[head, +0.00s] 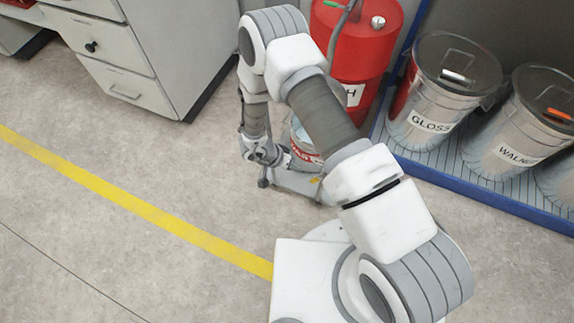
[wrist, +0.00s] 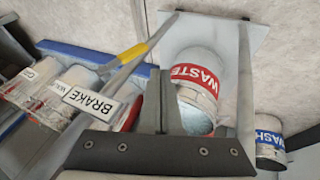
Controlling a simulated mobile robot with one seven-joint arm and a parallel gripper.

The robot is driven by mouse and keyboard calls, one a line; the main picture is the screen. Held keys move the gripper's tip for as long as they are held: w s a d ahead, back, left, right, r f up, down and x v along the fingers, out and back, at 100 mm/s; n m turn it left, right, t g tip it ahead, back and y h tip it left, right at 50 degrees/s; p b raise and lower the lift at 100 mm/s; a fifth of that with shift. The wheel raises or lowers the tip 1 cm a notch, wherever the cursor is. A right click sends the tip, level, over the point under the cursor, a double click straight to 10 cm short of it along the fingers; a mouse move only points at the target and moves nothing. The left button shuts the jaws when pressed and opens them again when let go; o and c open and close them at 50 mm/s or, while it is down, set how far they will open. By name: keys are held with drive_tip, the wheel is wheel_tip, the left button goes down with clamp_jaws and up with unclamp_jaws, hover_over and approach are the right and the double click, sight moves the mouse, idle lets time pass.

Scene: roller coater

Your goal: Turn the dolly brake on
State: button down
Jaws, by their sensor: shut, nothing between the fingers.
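The dolly is a light grey plate (wrist: 205,35) with thin grey rails, and a white can with a red WASTE label (wrist: 196,78) stands on it. A white BRAKE label (wrist: 90,103) sits by the left rail in the wrist view. A grey lever with a yellow end (wrist: 133,53) crosses near that rail. My gripper (wrist: 161,75) is shut and empty, and covers part of the can in the wrist view. In the head view my gripper (head: 264,158) is low beside the dolly (head: 294,181). My arm hides much of the dolly there. I cannot tell whether the gripper touches the lever.
A red drum (head: 356,40) stands behind my arm. Metal bins labelled GLOSS (head: 430,122) and WALNUT (head: 517,152) stand on a blue-edged tray (head: 510,202). A grey drawer cabinet (head: 122,45) is at the back left. Floor with a yellow line (head: 120,196) is clear at left.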

sight(315, 180)
drive_tip(key=shift+s+d+f+b, duration=0.2)
drive_tip(key=shift+d+f, duration=0.15)
drive_tip(key=shift+d, duration=0.3)
drive_tip(key=shift+s+d+f+b, duration=0.2)
drive_tip(key=shift+d+f, duration=0.15)
drive_tip(key=shift+d, duration=0.25)
drive_tip(key=shift+s+d+f+b, duration=0.2)
drive_tip(key=shift+d+f, duration=0.15)
drive_tip(key=shift+d, duration=0.3)
drive_tip(key=shift+d+f, duration=0.1)
drive_tip(key=shift+s+d+f+p, duration=0.1)
drive_tip(key=shift+d+f+p, duration=0.15)
drive_tip(key=shift+f, duration=0.2)
drive_tip(key=shift+s+d+f+p, duration=0.1)
drive_tip(key=shift+d+f+p, duration=0.05)
drive_tip(key=shift+f+p, duration=0.2)
drive_tip(key=shift+r, duration=0.1)
drive_tip(key=shift+r+p, duration=0.7)
drive_tip(key=shift+w, duration=0.1)
